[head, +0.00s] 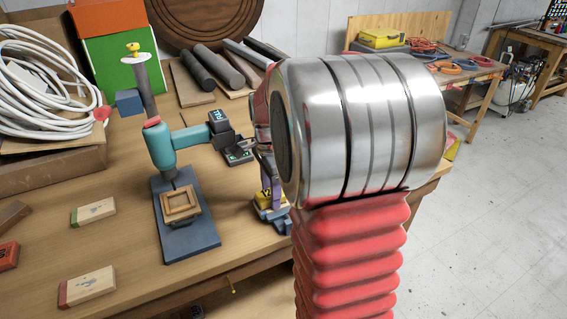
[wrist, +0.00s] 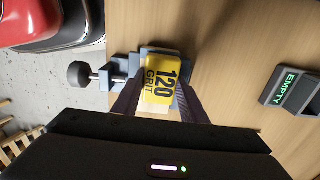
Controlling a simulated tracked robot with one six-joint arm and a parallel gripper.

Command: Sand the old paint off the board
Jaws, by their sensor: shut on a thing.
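A block with a yellow face marked "120 GRIT" (wrist: 160,82) is between my gripper's (wrist: 157,98) dark fingers in the wrist view, shut on it. Its pale wooden lower part shows between them. The block is over a blue-grey clamp (wrist: 106,78) with a round dark knob, at the bench's edge. In the head view my gripper (head: 267,177) is partly hidden by my arm, with the yellow block (head: 266,197) at the clamp below. I cannot make out a painted board under the block; whether the block touches anything beneath it is unclear.
A teal drill press (head: 162,147) stands left of the clamp. Two pale blocks, one green-ended (head: 93,211) and one red-ended (head: 88,286), lie on the bench. A dark holder marked "EMPTY" (wrist: 291,90) is right of my gripper in the wrist view. White hose (head: 45,80) is coiled at back left.

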